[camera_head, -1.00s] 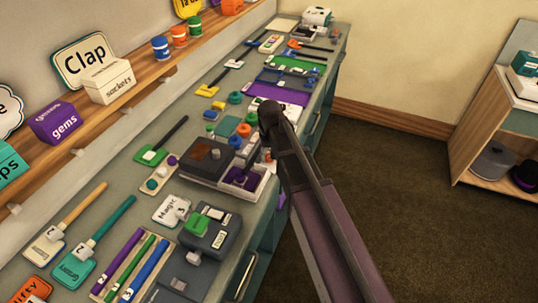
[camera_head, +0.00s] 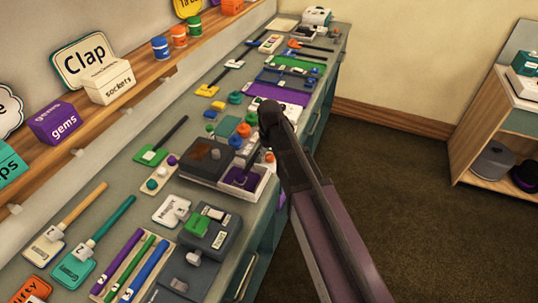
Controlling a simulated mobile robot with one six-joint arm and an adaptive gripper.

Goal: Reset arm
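My arm (camera_head: 325,215) reaches up from the bottom right of the head view. It is dark, with a purple-brown lower part. Its dark, rounded far end (camera_head: 270,113) shows in front of the middle of the workbench (camera_head: 215,98). No gripper fingers can be made out there, so my gripper is not visible. Whether the arm touches anything on the bench cannot be told from this view.
The long bench carries several props: a dark box (camera_head: 208,158), a purple-and-white tray (camera_head: 245,182), pens, paddles and coloured pots. A wooden shelf (camera_head: 130,95) with labelled boxes runs along the left. Bare carpet (camera_head: 420,225) lies right, before a shelf unit (camera_head: 505,130).

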